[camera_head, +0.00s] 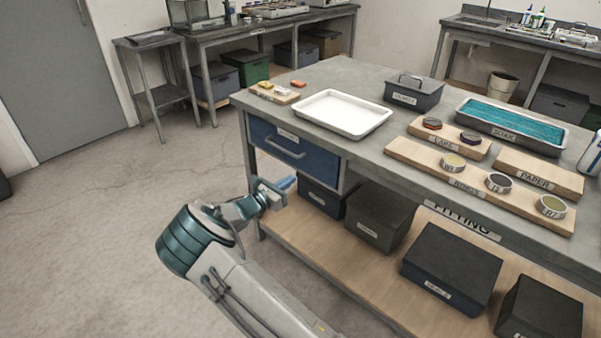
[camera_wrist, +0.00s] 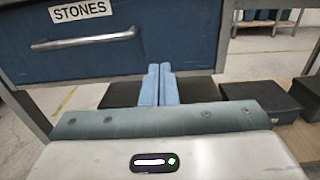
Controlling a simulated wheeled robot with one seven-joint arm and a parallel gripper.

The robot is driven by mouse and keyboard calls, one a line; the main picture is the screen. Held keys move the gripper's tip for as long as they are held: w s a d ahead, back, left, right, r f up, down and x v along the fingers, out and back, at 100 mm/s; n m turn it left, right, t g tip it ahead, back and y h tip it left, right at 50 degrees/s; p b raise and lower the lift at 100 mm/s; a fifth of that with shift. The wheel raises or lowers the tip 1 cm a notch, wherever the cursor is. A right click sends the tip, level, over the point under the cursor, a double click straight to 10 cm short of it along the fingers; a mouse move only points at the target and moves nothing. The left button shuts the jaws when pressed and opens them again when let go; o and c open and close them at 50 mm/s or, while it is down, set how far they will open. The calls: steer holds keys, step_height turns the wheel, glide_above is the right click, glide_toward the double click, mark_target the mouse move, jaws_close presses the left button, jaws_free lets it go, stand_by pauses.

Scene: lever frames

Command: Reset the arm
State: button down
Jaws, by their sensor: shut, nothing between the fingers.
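My gripper (camera_head: 287,183) is in front of the workbench, just below the blue drawer at the bench's left end. Its two light-blue fingers (camera_wrist: 160,85) are shut together with nothing between them in the wrist view. The blue drawer (camera_head: 294,152) looks closed. It carries a metal bar handle and a label that reads STONES in the wrist view (camera_wrist: 118,58).
The bench (camera_head: 330,79) holds a white tray (camera_head: 342,113), a lidded grey box (camera_head: 413,93), a teal-filled tray (camera_head: 511,122) and labelled wooden boards. Dark boxes (camera_head: 380,217) stand on the lower shelf (camera_head: 330,255). The floor (camera_head: 100,230) to the left is clear.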

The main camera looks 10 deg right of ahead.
steer(key=v, duration=0.4)
steer(key=s+d+r+m+g+y+p, duration=0.45)
steer(key=s+d+r+m+g, duration=0.55)
steer(key=s+d+r+m, duration=0.35)
steer(key=s+r+m+y+p, duration=0.4)
steer(key=s+r+m, duration=0.2)
steer(key=s, duration=0.6)
steer(key=s+a+r+m+t+y+p, duration=0.1)
steer(key=s+r+m+y+p, duration=0.3)
steer(key=s+r, duration=0.5)
steer(key=s+m+y, duration=0.1)
steer(key=s+m, duration=0.1)
steer(key=s, duration=0.2)
steer(key=shift+s+a+m, duration=0.15)
steer(key=shift+s+m, duration=0.15)
steer(key=shift+m, duration=0.05)
